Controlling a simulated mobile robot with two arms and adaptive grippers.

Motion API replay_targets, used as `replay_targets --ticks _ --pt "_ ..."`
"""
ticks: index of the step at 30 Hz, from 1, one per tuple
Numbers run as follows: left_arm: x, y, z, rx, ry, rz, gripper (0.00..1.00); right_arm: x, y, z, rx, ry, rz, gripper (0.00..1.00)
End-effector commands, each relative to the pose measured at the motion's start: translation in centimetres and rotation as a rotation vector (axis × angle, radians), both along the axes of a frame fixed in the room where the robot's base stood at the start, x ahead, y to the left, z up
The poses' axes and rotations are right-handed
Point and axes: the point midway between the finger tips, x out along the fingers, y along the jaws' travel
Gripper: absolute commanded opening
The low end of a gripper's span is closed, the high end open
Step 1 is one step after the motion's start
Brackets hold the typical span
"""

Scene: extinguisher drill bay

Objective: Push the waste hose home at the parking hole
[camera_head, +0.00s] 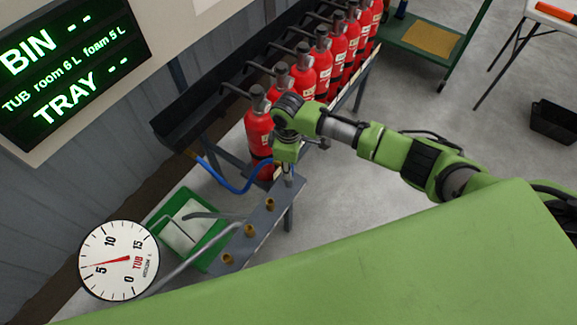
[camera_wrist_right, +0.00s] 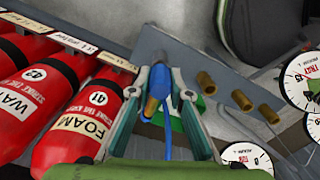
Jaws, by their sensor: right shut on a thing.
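The blue waste hose (camera_head: 222,178) curves from the left over to my right gripper (camera_head: 288,178) in the head view. In the right wrist view the gripper (camera_wrist_right: 163,88) is shut on the blue hose (camera_wrist_right: 160,80), between its two teal fingers. A brown end piece (camera_wrist_right: 152,105) shows at the hose. The grey rail (camera_head: 287,190) lies under the gripper, with brass fittings (camera_head: 270,204) along it. They also show in the right wrist view (camera_wrist_right: 207,83). I cannot make out the parking hole, nor whether the hose end touches the rail. My left gripper is not in view.
Red extinguishers (camera_head: 258,128) stand in a row beside the gripper, close by in the right wrist view (camera_wrist_right: 85,128). A green tub (camera_head: 205,250) and a dial gauge (camera_head: 118,260) are at lower left. A green cart (camera_head: 425,40) stands at the back.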

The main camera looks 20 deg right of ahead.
Motion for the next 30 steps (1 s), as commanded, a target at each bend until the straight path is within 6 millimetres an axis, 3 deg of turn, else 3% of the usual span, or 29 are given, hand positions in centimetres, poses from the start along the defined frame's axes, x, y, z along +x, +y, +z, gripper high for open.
replay_targets --ticks 30 --pt "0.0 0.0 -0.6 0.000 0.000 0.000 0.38 0.0 0.0 -1.2 0.000 -0.001 -0.001 0.00"
